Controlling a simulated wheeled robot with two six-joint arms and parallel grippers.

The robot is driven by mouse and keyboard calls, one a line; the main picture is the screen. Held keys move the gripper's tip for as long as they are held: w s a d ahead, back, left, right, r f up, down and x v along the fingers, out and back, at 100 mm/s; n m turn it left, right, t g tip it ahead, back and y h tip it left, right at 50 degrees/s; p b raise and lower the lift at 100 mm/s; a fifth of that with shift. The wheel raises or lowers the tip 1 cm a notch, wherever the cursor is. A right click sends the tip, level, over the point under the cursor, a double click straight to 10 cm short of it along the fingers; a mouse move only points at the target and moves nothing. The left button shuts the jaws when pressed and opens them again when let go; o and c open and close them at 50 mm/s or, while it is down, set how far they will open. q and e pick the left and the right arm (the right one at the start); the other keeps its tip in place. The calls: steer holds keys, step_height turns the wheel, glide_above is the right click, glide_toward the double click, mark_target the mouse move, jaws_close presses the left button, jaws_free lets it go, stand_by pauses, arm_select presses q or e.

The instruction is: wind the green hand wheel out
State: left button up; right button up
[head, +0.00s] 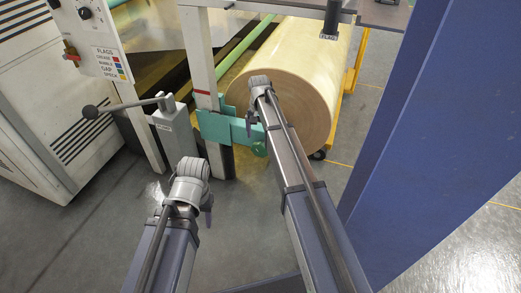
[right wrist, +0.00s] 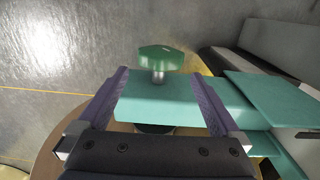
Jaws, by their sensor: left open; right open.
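The green hand wheel (right wrist: 160,57) shows in the right wrist view as a dark green lobed knob on a short metal stem. The stem comes out of a teal block (right wrist: 165,100). In the head view the teal bracket (head: 217,127) is on the white post, and a green round part (head: 259,149) shows at its right end. My right gripper (right wrist: 162,75) is open, its fingers on either side of the teal block, with the wheel beyond the fingertips and not gripped. In the head view my right gripper (head: 250,120) is over the bracket. My left gripper (head: 207,208) is open and empty, low and left.
A large cream roll (head: 290,85) stands behind the bracket. A grey lever box (head: 172,130) with a black-knobbed handle (head: 91,112) is to the left. A blue column (head: 420,130) bounds the right side. Grey floor (head: 90,225) is clear at lower left.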

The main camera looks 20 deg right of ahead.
mark_target(260, 148)
steer(key=shift+f+b, duration=3.85)
steer(key=shift+f, duration=0.1)
steer(key=shift+r, duration=0.1)
steer(key=shift+c, duration=0.2)
steer(key=c, duration=0.9)
